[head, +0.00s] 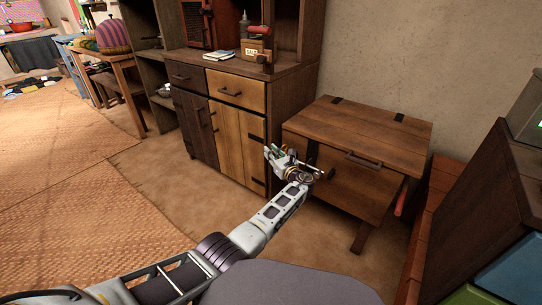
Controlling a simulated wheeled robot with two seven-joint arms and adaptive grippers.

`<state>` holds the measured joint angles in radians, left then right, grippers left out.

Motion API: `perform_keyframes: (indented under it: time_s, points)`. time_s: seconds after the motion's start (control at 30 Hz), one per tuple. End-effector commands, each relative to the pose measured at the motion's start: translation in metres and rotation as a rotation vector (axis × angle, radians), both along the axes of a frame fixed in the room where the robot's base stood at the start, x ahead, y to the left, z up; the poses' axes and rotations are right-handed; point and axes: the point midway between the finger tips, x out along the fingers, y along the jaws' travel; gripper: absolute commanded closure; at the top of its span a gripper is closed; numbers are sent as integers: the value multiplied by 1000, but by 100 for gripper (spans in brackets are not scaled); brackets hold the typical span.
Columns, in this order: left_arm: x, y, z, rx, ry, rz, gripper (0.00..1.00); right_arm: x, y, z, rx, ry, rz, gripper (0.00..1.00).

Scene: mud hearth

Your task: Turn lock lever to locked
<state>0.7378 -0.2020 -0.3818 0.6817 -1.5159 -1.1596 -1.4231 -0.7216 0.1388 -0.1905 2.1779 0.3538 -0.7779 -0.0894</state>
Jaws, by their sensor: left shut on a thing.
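A low wooden chest (375,130) stands against the wall at the right, its lid down, with a dark handle (363,160) on its front edge. My left gripper (286,161) is at the left part of the chest's front and is shut. A dark metal piece (312,152), apparently the lock lever, shows on the chest's front beside the gripper. The gripper and wrist hide much of it, so its exact position and the jaws' contact are hard to see. My right gripper is not in view.
A wooden cabinet (240,122) stands just left of the chest, bearing a book (221,55) and a dispenser-like object (255,47). A dark slanted wooden unit (480,180) is close at the right. The floor with its woven mat (60,150) is clear at left.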

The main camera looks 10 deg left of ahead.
Motion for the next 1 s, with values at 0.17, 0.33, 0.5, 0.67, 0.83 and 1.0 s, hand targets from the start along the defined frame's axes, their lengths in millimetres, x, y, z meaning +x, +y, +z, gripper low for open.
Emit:
perform_keyframes:
  time_s: [0.17,0.33,0.5,0.67,0.83,1.0]
  points:
    - [2,0,0,1,-1,16,100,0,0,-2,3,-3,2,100]
    - [2,0,0,1,-1,21,100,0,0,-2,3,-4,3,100]
    - [2,0,0,1,-1,22,100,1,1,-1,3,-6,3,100]
    - [2,0,0,1,0,22,100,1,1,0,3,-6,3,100]
    - [2,0,0,1,1,21,61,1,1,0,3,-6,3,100]
    - [2,0,0,0,0,21,58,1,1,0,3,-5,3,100]
